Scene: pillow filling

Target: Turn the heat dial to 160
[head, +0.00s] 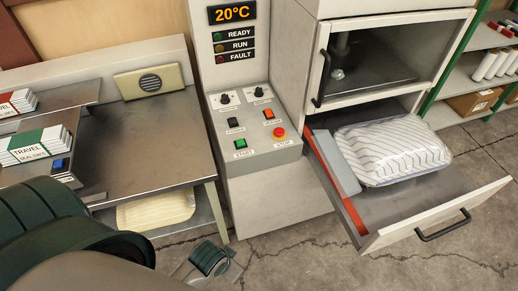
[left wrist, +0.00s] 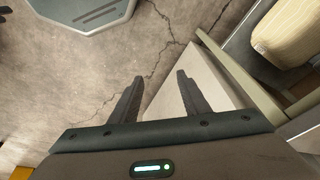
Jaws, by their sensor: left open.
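The control console (head: 258,158) stands in the middle of the head view. Two small black dials sit at the top of its sloped panel, a left dial (head: 224,99) and a right dial (head: 258,92). Their labels are too small to read, so I cannot tell which is the heat dial. The display (head: 232,13) above reads 20°C. My left gripper (left wrist: 160,78) is open and empty in the left wrist view, pointing down over the floor beside the pale console base. It is well below and apart from the dials. My right gripper is not in view.
An open drawer (head: 440,225) with a striped pillow (head: 392,150) juts out right of the console. Switches and a red stop button (head: 279,132) lie below the dials. A metal table (head: 150,140) stands left, with a cream cushion (head: 155,211) on its lower shelf.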

